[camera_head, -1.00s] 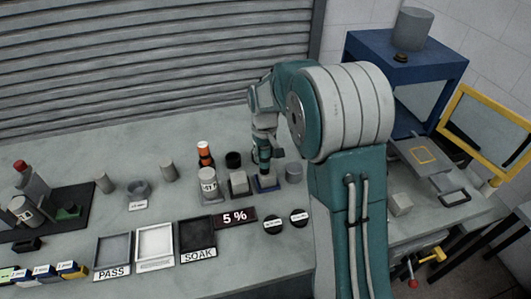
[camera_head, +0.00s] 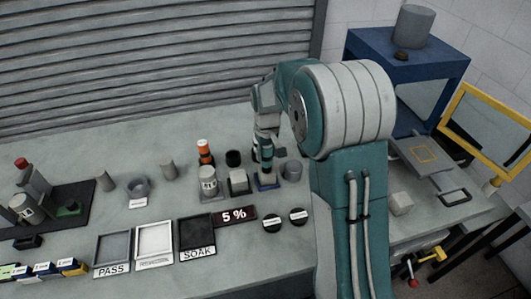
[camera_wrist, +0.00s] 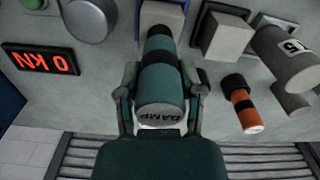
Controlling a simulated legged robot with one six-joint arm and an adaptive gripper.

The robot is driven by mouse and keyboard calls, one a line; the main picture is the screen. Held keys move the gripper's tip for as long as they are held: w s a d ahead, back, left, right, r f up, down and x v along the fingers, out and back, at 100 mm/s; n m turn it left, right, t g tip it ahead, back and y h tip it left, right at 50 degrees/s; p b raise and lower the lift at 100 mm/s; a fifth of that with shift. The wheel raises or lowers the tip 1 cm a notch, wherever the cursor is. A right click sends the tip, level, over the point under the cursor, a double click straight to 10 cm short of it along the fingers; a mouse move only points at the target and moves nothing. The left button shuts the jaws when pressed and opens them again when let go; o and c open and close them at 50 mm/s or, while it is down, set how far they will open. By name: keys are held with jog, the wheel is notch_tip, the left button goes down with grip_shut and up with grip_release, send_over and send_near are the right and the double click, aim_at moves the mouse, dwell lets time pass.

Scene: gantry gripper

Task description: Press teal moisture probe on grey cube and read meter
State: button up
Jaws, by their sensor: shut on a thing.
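My gripper (camera_wrist: 160,100) is shut on the teal moisture probe (camera_wrist: 162,82), which has dark bands and DAMP on its end. In the head view the probe (camera_head: 266,163) stands roughly upright over a blue base (camera_head: 267,187). In the wrist view a grey block (camera_wrist: 162,14) lies beyond the probe tip; I cannot tell whether they touch. A grey cube (camera_head: 238,180) sits on a dark base to the left, and it shows in the wrist view (camera_wrist: 228,38). The meter (camera_head: 235,217) reads 5 %.
Trays, one marked PASS (camera_head: 113,249) and one marked SOAK (camera_head: 196,237), lie in front. A red display (camera_wrist: 41,59) reads 0 KN.

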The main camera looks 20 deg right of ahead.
jog(key=shift+s+f, duration=0.1)
dwell(0.4)
jog(key=shift+r, duration=3.55)
jog(key=shift+d, duration=0.1)
